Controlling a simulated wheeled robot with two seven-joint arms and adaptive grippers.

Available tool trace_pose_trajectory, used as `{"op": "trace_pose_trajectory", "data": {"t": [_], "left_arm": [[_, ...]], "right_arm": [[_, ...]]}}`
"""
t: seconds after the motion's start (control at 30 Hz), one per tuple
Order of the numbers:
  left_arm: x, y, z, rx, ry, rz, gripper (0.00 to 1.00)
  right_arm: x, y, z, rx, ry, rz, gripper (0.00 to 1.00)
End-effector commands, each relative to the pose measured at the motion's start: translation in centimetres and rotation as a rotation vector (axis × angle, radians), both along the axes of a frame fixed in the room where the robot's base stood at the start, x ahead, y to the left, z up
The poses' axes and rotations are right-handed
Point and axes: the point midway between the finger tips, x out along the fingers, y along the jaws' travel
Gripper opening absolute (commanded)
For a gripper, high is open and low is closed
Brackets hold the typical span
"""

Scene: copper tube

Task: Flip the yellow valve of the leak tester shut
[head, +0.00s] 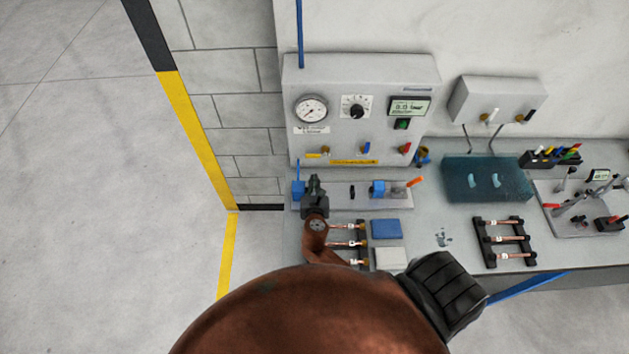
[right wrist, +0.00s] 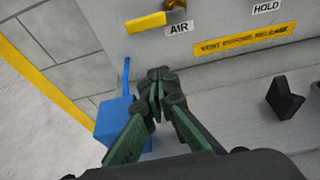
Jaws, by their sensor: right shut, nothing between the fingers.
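The leak tester (head: 360,82) is a grey panel box on the bench against the wall. Its yellow valve (head: 313,156) is at the lower left of the panel, beside a brass fitting. In the right wrist view the yellow handle (right wrist: 145,22) lies roughly level, pointing left from the fitting, above the AIR label. My right gripper (head: 315,180) is shut and empty, in front of the panel and below the valve. Its closed fingertips (right wrist: 158,78) show apart from the handle in the right wrist view. My left gripper is not in view.
A blue valve (head: 366,147) and a red valve (head: 405,149) sit along the same panel. A blue clamp block (right wrist: 118,120) stands close left of my fingers, and a black rest (right wrist: 284,98) to the right. Racks with copper tubes (head: 504,240) lie on the bench.

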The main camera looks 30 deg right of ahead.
Motion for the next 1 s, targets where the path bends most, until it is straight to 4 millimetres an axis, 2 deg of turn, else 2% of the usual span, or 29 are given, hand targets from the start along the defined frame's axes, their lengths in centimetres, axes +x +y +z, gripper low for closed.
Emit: {"op": "trace_pose_trajectory", "data": {"t": [0.1, 0.3, 0.4, 0.5, 0.7, 1.0], "left_arm": [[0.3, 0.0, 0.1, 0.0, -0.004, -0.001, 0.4], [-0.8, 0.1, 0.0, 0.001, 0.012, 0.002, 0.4], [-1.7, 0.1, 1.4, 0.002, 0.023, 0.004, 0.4], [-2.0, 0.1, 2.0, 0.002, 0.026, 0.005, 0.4], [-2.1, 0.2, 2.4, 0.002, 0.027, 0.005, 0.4], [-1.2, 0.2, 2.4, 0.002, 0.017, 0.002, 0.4]], "right_arm": [[2.2, -1.3, -0.7, -0.003, -0.001, 0.001, 0.0], [5.4, -3.3, -2.1, -0.001, -0.001, -0.001, 0.0], [5.1, -3.1, 0.2, 0.003, -0.002, -0.001, 0.0], [5.0, -3.1, 1.3, 0.002, -0.001, -0.001, 0.0], [5.0, -3.1, 2.0, 0.002, 0.0, -0.002, 0.0], [5.0, -3.1, 1.9, 0.002, 0.0, -0.001, 0.0]]}}
